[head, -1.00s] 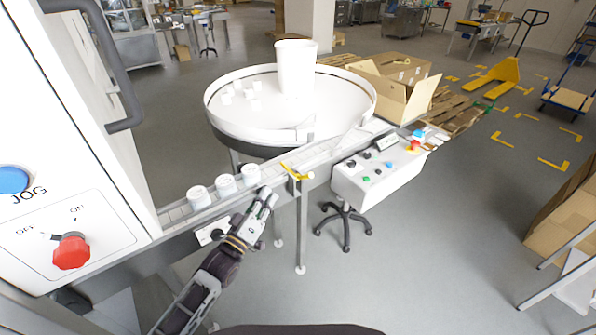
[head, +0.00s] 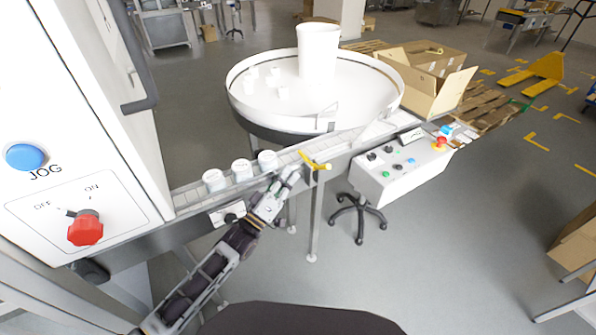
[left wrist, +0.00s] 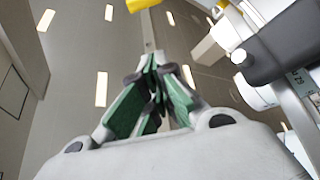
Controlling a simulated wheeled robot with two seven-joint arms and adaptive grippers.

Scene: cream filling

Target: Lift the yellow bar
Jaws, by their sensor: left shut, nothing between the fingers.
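The yellow bar (head: 316,162) sits at the near edge of the conveyor (head: 345,137), at the top of a support leg. It lies at a slant in the head view. My left gripper (head: 294,172) is shut and empty, just left of the bar and close to it; I cannot tell whether they touch. In the left wrist view, the green-padded fingers (left wrist: 154,62) meet at their tips. A yellow piece, likely part of the bar (left wrist: 143,4), shows at the top edge, beyond the fingertips. My right gripper is not in view.
Several white cups (head: 241,170) stand on the conveyor behind my left gripper. A round white turntable (head: 355,95) is at the back. A control box (head: 400,170) is to the right. A white machine cabinet (head: 75,130) with a red switch fills the left.

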